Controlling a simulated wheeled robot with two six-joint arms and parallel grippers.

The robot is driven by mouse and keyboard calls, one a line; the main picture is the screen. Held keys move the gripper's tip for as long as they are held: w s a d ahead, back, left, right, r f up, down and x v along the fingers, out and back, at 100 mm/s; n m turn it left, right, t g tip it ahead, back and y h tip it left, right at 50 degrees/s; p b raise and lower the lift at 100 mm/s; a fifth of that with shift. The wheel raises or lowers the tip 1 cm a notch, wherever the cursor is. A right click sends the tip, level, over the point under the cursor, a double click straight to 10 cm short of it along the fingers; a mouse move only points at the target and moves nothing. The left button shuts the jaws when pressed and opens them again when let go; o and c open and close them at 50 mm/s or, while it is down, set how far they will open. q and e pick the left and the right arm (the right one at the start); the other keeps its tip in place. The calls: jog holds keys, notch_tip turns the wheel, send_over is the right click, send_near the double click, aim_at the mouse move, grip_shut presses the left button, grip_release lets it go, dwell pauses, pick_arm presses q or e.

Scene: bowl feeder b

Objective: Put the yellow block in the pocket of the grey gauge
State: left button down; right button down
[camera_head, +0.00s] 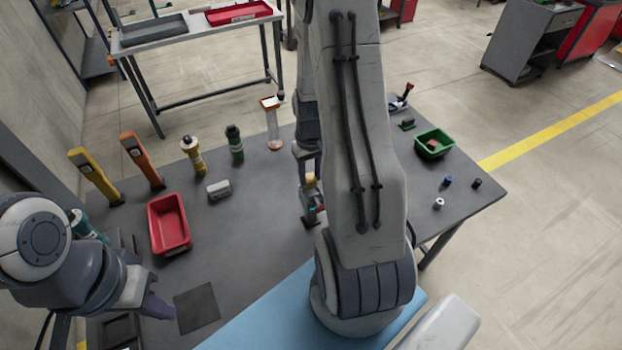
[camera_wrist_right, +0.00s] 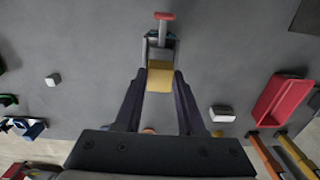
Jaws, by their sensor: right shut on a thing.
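The yellow block (camera_wrist_right: 160,79) is between the fingertips of my right gripper (camera_wrist_right: 160,84) in the right wrist view, and the gripper is shut on it. Directly beyond the block is the grey gauge (camera_wrist_right: 157,56), with a red-ended stem. The block overlaps the gauge's near end; whether it is in the pocket or above it I cannot tell. In the head view the block (camera_head: 311,182) and the gauge (camera_head: 309,204) show small beside my right arm, which hides part of the table. My left gripper (camera_head: 160,305) is at the lower left, away from both; its finger opening is unclear.
A red bin (camera_head: 170,223), a white box (camera_head: 218,190) and several upright tools stand on the left of the dark table. A green bin (camera_head: 434,143) and small cylinders are on the right. The table around the gauge looks clear in the wrist view.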

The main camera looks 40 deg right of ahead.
aim_at(311, 178)
notch_tip(311, 178, down, 3)
jog(key=shift+p, duration=0.45)
jog(key=shift+f, duration=0.1)
jog(key=shift+f, duration=0.1)
jog(key=shift+f, duration=0.15)
jog(key=c, duration=0.5)
grip_release()
jog(key=shift+s, duration=0.1)
